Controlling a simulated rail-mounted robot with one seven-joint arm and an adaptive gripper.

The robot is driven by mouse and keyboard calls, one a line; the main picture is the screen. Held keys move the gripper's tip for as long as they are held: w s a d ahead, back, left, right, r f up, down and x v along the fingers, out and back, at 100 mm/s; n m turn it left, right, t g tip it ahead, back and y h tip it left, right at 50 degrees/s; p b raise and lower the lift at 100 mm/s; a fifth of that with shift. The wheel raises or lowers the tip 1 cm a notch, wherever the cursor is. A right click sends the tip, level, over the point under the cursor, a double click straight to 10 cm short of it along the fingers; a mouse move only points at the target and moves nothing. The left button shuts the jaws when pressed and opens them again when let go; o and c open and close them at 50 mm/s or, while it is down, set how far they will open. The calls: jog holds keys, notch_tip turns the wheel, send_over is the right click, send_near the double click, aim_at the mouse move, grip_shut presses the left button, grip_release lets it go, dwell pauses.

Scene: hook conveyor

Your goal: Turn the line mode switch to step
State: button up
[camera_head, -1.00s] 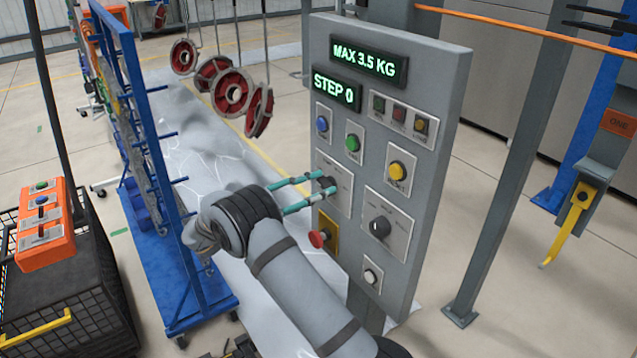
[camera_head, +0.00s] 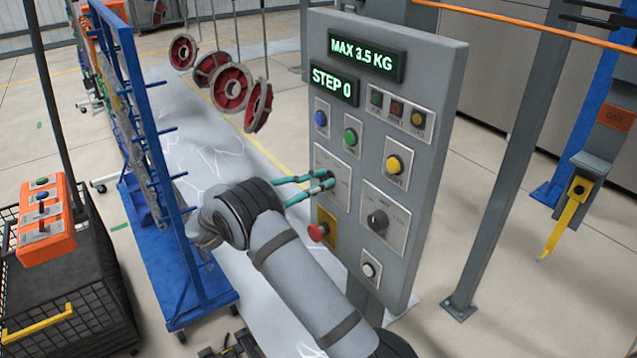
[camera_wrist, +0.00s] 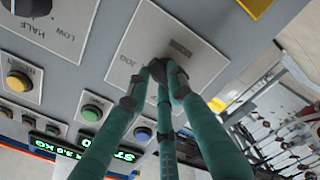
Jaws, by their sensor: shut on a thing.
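The line mode switch is a dark rotary knob (camera_wrist: 158,72) on a light plate (camera_wrist: 195,58) of the grey control panel. In the wrist view the plate shows "JOG" beside the knob and another label above it, too blurred to read. My gripper (camera_head: 324,182) has teal fingers and is shut on the knob, which its fingertips largely hide in both views. In the head view the plate (camera_head: 332,163) shows around the fingers. I cannot tell the knob's exact pointing direction.
The panel (camera_head: 425,110) has displays reading "MAX 3.5 KG" and "STEP 0" (camera_head: 333,84). A red mushroom button (camera_head: 318,232) sits just below the fingers; a second dark knob (camera_head: 378,221) is at right. A blue rack (camera_head: 190,290) stands left of my arm.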

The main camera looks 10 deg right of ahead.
jog(key=shift+f+b, duration=0.1)
jog(key=shift+b, duration=0.4)
grip_shut()
jog(key=m+b, duration=0.9)
jog(key=b, duration=0.9)
jog(key=shift+f+m, duration=0.15)
jog(key=shift+m, duration=0.15)
jog(key=shift+r, duration=0.2)
jog(key=o, duration=1)
grip_release()
jog(key=shift+f, duration=0.15)
jog(key=shift+c, duration=0.2)
jog(key=shift+a, duration=0.1)
